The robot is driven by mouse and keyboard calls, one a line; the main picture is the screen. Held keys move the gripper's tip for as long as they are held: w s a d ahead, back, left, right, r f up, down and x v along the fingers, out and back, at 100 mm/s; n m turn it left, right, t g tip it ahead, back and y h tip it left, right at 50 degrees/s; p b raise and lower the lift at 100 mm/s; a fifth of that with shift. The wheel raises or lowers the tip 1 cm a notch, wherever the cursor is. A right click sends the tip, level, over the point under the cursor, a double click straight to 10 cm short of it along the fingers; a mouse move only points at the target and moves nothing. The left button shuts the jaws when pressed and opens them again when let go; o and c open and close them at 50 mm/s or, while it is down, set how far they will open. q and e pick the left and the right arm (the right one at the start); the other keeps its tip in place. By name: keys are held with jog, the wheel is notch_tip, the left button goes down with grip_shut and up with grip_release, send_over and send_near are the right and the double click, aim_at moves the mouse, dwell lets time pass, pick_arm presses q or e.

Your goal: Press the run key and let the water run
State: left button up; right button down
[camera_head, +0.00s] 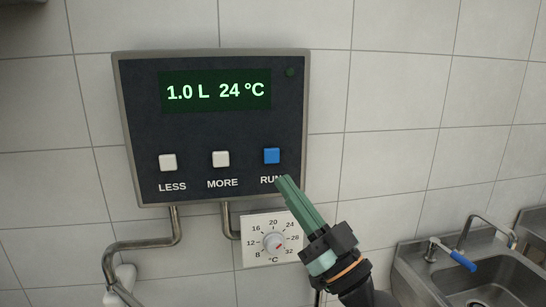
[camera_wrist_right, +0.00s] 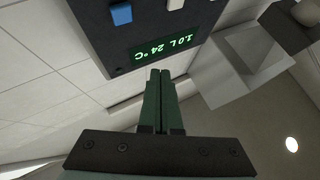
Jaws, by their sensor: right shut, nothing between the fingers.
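A dark control panel (camera_head: 218,127) hangs on the tiled wall. Its green display (camera_head: 216,90) reads 1.0 L 24 °C. Below are a white LESS key (camera_head: 168,162), a white MORE key (camera_head: 221,159) and a blue RUN key (camera_head: 272,155). The blue key also shows in the right wrist view (camera_wrist_right: 121,14). My right gripper (camera_head: 284,182) is shut and empty. Its tips appear just below and right of the blue key, over part of the RUN label. I cannot tell whether they touch the panel. My left gripper is not in view.
A temperature dial (camera_head: 273,241) sits on the wall below the panel, partly behind my right gripper. Metal pipes (camera_head: 150,243) run below the panel. The wall right of the panel is bare.

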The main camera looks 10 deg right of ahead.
jog(key=shift+w, duration=0.1)
pick_arm(q)
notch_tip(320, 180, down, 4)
jog(key=b, duration=0.4)
pick_arm(e)
send_near(264, 150)
notch_tip(264, 150, up, 3)
jog(key=w+a, duration=0.1)
jog(key=a, duration=0.1)
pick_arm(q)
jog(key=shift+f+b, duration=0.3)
pick_arm(e)
jog(key=shift+w+a+r, duration=0.1)
jog(key=shift+w, duration=0.65)
dwell(0.5)
pick_arm(q)
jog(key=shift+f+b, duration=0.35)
jog(key=shift+b, duration=0.05)
pick_arm(e)
jog(key=shift+w, duration=0.45)
